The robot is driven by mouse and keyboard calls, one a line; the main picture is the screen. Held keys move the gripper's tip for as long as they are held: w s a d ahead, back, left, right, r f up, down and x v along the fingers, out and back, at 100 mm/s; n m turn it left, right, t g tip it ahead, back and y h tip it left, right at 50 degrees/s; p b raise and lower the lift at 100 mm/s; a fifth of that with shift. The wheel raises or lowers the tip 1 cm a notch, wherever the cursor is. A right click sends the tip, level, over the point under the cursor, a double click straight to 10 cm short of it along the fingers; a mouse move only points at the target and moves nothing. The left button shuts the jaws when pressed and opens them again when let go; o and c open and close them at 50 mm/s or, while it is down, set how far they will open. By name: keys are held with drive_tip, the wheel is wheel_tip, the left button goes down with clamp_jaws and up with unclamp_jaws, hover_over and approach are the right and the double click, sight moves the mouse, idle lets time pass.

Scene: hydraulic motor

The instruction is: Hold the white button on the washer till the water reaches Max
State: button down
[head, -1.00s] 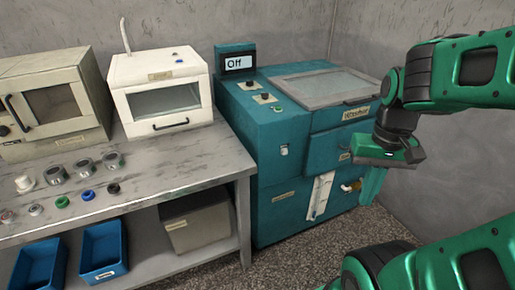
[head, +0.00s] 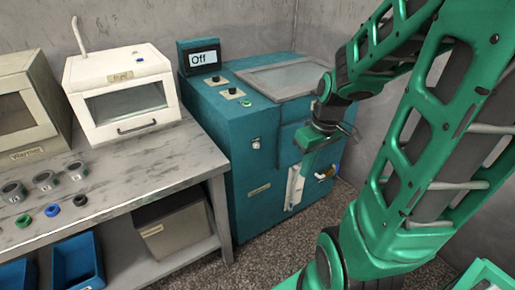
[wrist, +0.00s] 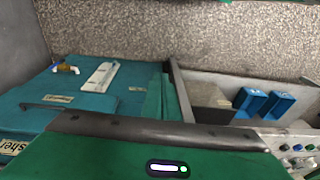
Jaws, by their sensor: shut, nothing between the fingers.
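The teal washer (head: 245,190) stands beyond the workbench, its lid closed. Its display (head: 203,58) reads "Off". A small white button or switch (head: 256,143) is on the upper front face. A white upright level gauge (head: 291,180) is on the lower front; its water level is too small to read. It also shows in the wrist view (wrist: 101,76). My gripper (head: 300,196) is shut and empty, pointing down in front of the washer, right of the white button and partly overlapping the gauge. Its green fingers (wrist: 162,97) show in the wrist view; contact with the washer is not visible.
A yellow-handled tap (head: 326,174) is low on the washer's front. Top controls include a green button (head: 246,103). The grey workbench (head: 170,165) on the left holds a white oven-like box (head: 125,104) and several rings. Speckled floor (head: 255,250) is open before the washer.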

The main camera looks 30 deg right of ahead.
sight(257, 146)
drive_tip(key=w+d+f+n+t+y, duration=0.1)
drive_tip(key=w+d+f+n+t, duration=0.1)
drive_tip(key=w+f, duration=0.5)
drive_tip(key=w+d+f+n+t+y, duration=0.1)
drive_tip(key=w+f+n+t, duration=0.4)
drive_tip(key=w, duration=0.6)
drive_tip(key=shift+w+d+f+n+y, duration=0.3)
drive_tip(key=shift+w+d+f+n, duration=0.1)
drive_tip(key=shift+f, duration=0.55)
drive_tip(key=w, duration=0.8)
drive_tip(key=shift+w+a, duration=0.2)
drive_tip(key=shift+w, duration=0.1)
drive_tip(key=shift+w, duration=0.1)
idle(0.5)
drive_tip(key=shift+w, duration=0.3)
drive_tip(key=shift+w, duration=0.35)
idle(2.9)
